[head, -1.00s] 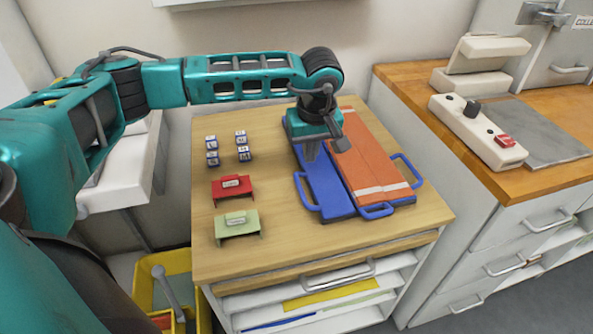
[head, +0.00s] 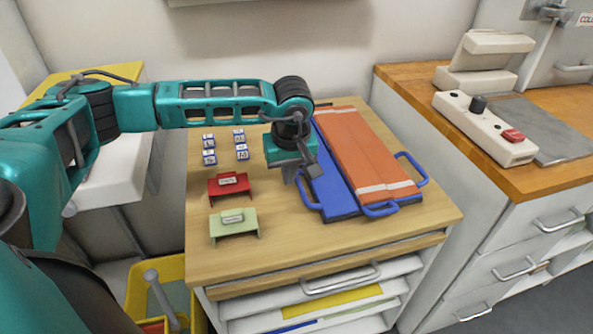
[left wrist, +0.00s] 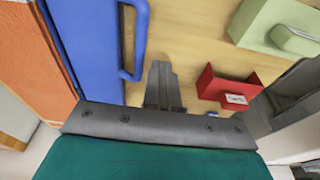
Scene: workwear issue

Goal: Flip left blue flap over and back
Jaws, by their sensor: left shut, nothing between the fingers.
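The left blue flap (head: 333,188) lies flat along the left side of the folding board on the wooden table top, with a blue loop handle (head: 307,192) on its left edge. An orange garment (head: 366,150) with a pale stripe lies on the board to its right. My left gripper (head: 291,178) is shut and empty, just left of the flap. In the left wrist view its fingers (left wrist: 162,88) point down over bare wood, beside the flap (left wrist: 88,45) and its handle (left wrist: 138,38) and apart from them. My right gripper is not in view.
A red card holder (head: 229,187) and a green card holder (head: 233,222) stand left of my gripper, with several small labelled blocks (head: 210,157) behind them. Bare table top (head: 285,245) lies in front. A cabinet with a cream device (head: 483,129) stands right.

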